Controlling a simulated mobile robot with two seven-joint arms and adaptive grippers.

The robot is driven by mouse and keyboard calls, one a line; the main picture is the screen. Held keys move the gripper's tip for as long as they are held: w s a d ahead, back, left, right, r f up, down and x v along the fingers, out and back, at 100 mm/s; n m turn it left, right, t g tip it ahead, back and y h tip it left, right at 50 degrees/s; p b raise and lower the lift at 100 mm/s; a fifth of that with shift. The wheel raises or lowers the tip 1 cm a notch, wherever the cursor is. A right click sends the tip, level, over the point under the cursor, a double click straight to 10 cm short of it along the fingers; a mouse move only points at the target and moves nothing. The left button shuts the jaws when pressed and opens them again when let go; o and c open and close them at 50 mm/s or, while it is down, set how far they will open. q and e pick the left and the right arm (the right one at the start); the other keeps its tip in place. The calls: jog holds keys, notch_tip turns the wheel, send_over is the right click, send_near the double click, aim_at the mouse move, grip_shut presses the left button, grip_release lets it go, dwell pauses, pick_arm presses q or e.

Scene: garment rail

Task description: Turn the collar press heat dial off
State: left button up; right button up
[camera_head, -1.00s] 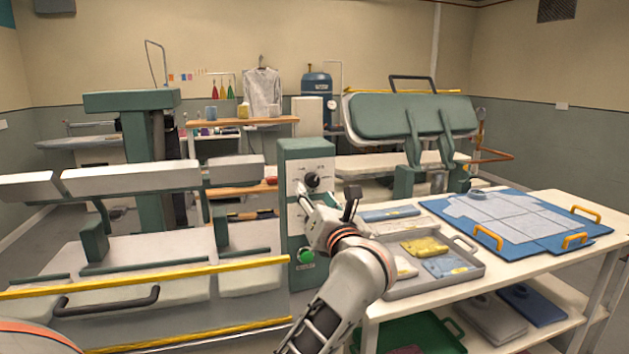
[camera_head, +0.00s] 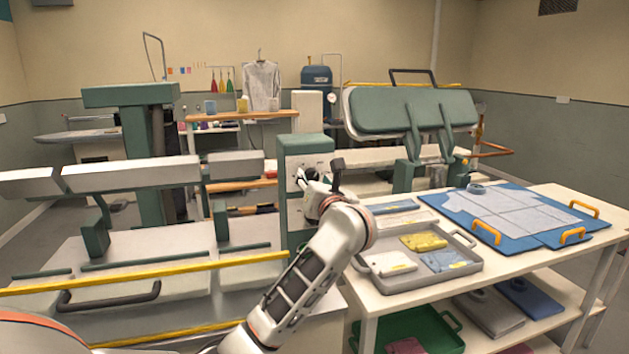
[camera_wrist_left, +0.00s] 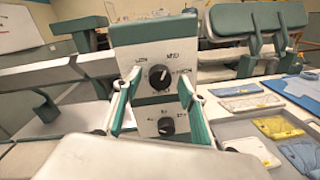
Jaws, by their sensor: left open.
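The collar press's green control box (camera_head: 305,144) stands at the centre in the head view. In the left wrist view its white panel (camera_wrist_left: 142,70) carries an upper black dial (camera_wrist_left: 159,77) and a lower black dial (camera_wrist_left: 167,126). The upper dial's pale pointer mark leans up and right. The small labels are too blurred to tell which dial is the heat dial. My left gripper (camera_wrist_left: 158,84) is open, its fingers on either side of the upper dial with gaps showing. In the head view, my left gripper (camera_head: 300,181) covers much of the panel. My right gripper is out of view.
The press's pale bed and yellow bar (camera_head: 200,263) lie left of the box. A white table (camera_head: 375,296) at right holds a grey tray (camera_head: 410,268) with folded packets and a blue board (camera_head: 440,206) with yellow handles.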

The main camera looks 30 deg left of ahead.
pick_arm(q)
jog(key=c, duration=1.1)
